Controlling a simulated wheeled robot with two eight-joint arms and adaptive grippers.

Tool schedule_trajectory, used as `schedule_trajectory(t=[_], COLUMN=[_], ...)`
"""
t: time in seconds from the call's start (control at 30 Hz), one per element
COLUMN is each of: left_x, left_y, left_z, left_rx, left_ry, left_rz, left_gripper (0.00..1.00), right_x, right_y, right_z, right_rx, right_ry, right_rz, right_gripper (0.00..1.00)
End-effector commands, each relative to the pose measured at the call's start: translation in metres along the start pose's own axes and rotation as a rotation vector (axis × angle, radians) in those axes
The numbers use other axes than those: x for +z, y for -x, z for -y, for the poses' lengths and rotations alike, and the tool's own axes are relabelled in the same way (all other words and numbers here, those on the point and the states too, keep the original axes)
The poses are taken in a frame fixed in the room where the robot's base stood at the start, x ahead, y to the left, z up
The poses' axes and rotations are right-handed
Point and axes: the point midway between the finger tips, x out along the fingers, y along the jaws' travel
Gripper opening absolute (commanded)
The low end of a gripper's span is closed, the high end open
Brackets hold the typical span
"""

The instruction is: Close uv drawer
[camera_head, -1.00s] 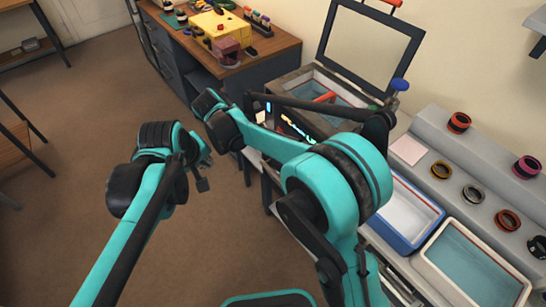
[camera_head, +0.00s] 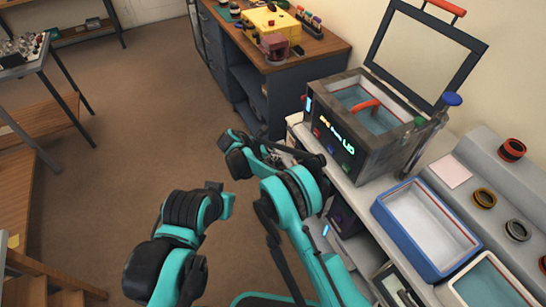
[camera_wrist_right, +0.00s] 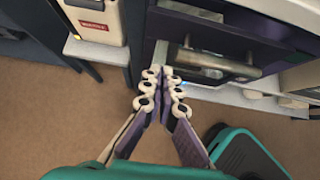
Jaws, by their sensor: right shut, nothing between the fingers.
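A dark purple unit, apparently the UV drawer unit (camera_wrist_right: 215,30), fills the upper middle of the right wrist view. Below its front is a pale, glassy section with a metallic bar, and a small blue glow shows at its lower edge. How far the drawer stands out is unclear. In the head view the dark purple unit (camera_head: 343,216) shows under the counter, partly covered by my right arm. My right gripper (camera_wrist_right: 160,73) is shut and empty, its tips overlapping the unit's lower left edge; contact is unclear.
The counter carries a lit dark box (camera_head: 372,160) with a raised framed lid, a blue-rimmed tray (camera_head: 380,215) and several lens rings. A wooden desk (camera_head: 325,48) stands at the back. A pale case with a red label (camera_wrist_right: 95,20) is nearby. Open floor lies left.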

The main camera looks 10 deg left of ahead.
Motion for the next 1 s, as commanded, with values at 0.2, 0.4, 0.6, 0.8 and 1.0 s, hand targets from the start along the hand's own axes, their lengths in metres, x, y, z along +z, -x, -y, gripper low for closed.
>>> schedule_trajectory(t=[0.2, 0.4, 0.6, 0.8, 1.0], left_x=[0.012, 0.018, 0.019, 0.019, 0.019], left_y=[-0.017, -0.025, -0.027, -0.026, -0.026], left_z=[0.0, 0.0, 0.0, 0.0, 0.0], left_rx=[0.0, 0.0, 0.0, 0.0, 0.0], left_ry=[0.001, 0.001, 0.001, 0.001, 0.001], left_rz=[0.0, 0.001, 0.0, 0.0, 0.001], left_gripper=[0.0, 0.0, 0.0, 0.0, 0.0], right_x=[0.0, 0.021, 0.028, 0.029, 0.034], right_y=[-0.048, -0.064, -0.069, -0.068, -0.074], right_z=[0.0, 0.0, 0.0, 0.0, 0.0], right_rx=[-0.001, 0.0, 0.001, 0.001, 0.0], right_ry=[-0.002, -0.002, -0.001, -0.001, -0.002], right_rz=[0.0, -0.001, -0.001, -0.001, -0.001], right_gripper=[0.0, 0.0, 0.0, 0.0, 0.0])
